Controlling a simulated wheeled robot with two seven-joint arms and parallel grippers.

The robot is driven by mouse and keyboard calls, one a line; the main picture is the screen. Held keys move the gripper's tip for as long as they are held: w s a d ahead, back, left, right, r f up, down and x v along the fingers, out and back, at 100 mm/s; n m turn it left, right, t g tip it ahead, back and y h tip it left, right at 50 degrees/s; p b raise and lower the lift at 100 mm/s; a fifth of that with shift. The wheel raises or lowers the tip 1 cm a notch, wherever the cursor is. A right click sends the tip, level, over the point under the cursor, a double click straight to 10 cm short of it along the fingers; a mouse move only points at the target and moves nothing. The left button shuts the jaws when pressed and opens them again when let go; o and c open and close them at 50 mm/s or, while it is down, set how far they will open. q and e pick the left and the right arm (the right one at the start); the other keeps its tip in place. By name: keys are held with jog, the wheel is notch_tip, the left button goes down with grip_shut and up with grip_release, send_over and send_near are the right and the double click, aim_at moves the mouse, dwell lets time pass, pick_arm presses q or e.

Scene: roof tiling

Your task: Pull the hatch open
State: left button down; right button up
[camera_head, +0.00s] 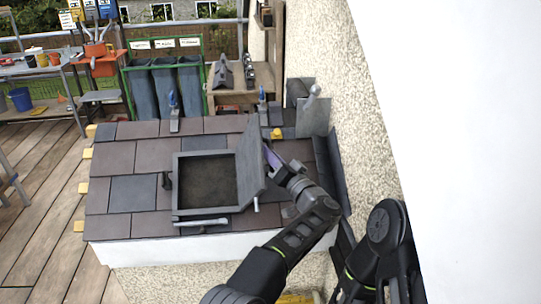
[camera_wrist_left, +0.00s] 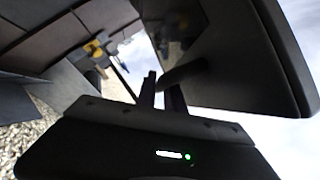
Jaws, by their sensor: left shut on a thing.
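The hatch is a square grey frame (camera_head: 174,185) set in the tiled roof, with a dark opening inside it. Its lid (camera_head: 249,160) stands raised, steeply tilted, along the right side of the frame. In the left wrist view the dark lid (camera_wrist_left: 235,55) fills the upper right. My left gripper (camera_head: 271,157) is on the outer, right-hand side of the lid. In the left wrist view its fingers (camera_wrist_left: 162,92) are shut at the lid's dark handle (camera_wrist_left: 183,73). The exact contact is partly hidden. My right gripper is not in view.
Brown and grey tiles (camera_head: 133,193) surround the hatch. A rough plaster wall (camera_head: 345,110) rises close on the right. Blue-handled tools (camera_head: 173,105) stand along the roof's top edge. Green-framed bins (camera_head: 165,85) and a wooden bench (camera_head: 245,90) are behind. Wooden decking (camera_head: 40,210) lies at left.

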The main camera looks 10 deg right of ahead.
pick_arm(q)
jog(key=shift+f, duration=0.1)
dwell(0.3)
jog(key=c, duration=1.5)
grip_release()
jog(key=shift+o, duration=0.2)
jog(key=b+v, duration=0.2)
jog(key=v, duration=0.5)
jog(key=shift+s, duration=0.35)
jog(key=shift+d, duration=0.1)
